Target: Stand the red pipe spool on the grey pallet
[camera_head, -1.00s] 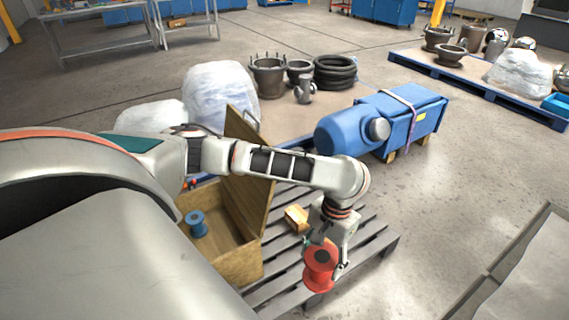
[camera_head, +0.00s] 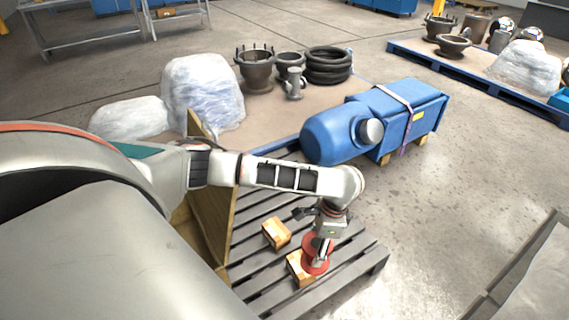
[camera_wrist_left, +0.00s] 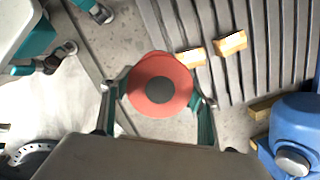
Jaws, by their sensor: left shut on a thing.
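The red pipe spool (camera_head: 308,266) is held by my left gripper (camera_head: 321,250), over the right part of the grey pallet (camera_head: 365,259) in the head view. In the left wrist view the spool (camera_wrist_left: 139,94) sits between the two fingers, its round flange and dark centre facing the camera. The fingers are shut on it. The pallet's slats (camera_wrist_left: 281,60) lie to the right of the spool there, with floor below the spool. The height of the spool above the pallet is hard to tell. My right gripper is not seen.
Two small wooden blocks, one behind (camera_head: 276,233) and one beside the spool (camera_head: 298,271), lie on the pallet. An open wooden crate (camera_head: 207,205) stands at its left, partly hidden by my arm. A blue tank (camera_head: 340,135) lies behind. Slats right of the spool are clear.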

